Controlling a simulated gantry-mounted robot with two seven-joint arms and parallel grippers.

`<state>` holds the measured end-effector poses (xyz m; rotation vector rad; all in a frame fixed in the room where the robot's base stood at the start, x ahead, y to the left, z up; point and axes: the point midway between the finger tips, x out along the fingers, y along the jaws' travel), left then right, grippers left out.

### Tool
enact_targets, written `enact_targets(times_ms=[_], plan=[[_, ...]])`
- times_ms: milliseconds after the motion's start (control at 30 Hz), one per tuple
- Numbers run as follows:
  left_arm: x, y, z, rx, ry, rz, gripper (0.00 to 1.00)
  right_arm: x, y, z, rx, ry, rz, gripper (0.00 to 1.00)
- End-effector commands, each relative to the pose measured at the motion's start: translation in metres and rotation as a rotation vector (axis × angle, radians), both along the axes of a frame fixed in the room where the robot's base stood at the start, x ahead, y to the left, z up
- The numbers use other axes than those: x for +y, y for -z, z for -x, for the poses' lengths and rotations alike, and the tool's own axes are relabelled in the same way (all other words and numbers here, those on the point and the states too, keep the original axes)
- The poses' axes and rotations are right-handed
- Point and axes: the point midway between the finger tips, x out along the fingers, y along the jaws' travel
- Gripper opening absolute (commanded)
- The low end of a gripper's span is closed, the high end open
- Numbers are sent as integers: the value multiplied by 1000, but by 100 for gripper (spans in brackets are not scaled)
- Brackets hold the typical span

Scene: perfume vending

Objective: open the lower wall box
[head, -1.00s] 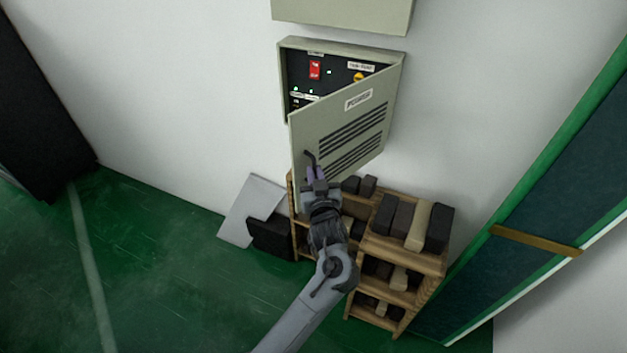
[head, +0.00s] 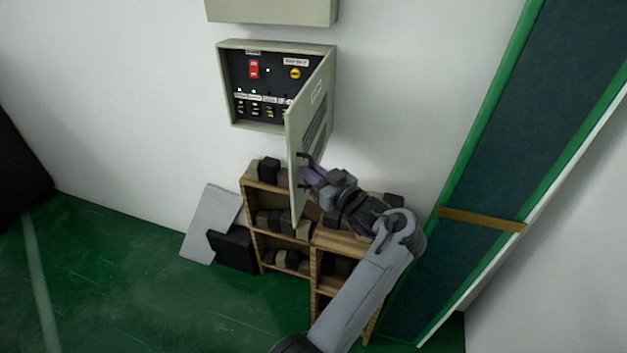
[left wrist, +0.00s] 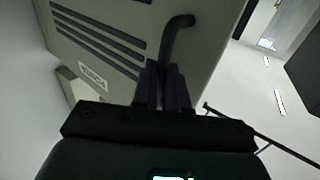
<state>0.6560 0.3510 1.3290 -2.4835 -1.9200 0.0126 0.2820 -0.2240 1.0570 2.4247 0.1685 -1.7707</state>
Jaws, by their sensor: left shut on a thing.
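The lower wall box (head: 225,85) hangs on the white wall with its grey-green door (head: 297,187) swung well open, hinged at the right. Inside are a red switch (head: 254,68), a yellow knob (head: 295,73) and rows of small breakers. My left gripper (head: 308,172) is at the door's free edge, shut on the dark door handle (head: 304,157). In the left wrist view the bent handle (left wrist: 176,34) runs down between my fingers (left wrist: 162,85), with the vented, labelled door behind it. My right gripper is in neither view.
A wooden shelf (head: 250,205) with several dark blocks stands below the box, close under the door. A light panel (head: 207,222) leans on the wall at left. An upper box (head: 280,10) hangs above. A green-framed panel (head: 500,120) stands at right.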

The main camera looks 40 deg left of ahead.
Motion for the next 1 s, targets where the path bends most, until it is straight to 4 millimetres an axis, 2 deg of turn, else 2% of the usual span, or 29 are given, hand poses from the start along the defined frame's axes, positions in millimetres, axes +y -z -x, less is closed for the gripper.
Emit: enact_targets(times_ms=[33, 333, 367, 500, 1000], plan=[[2, 3, -5, 7, 15, 2, 0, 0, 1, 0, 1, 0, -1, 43], [2, 4, -4, 8, 13, 2, 0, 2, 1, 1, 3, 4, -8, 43], [2, 4, -4, 8, 13, 1, 17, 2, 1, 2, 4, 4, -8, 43], [2, 3, -4, 5, 12, 1, 38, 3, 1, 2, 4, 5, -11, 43], [-3, 2, -2, 0, 6, 1, 38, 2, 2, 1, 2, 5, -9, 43]])
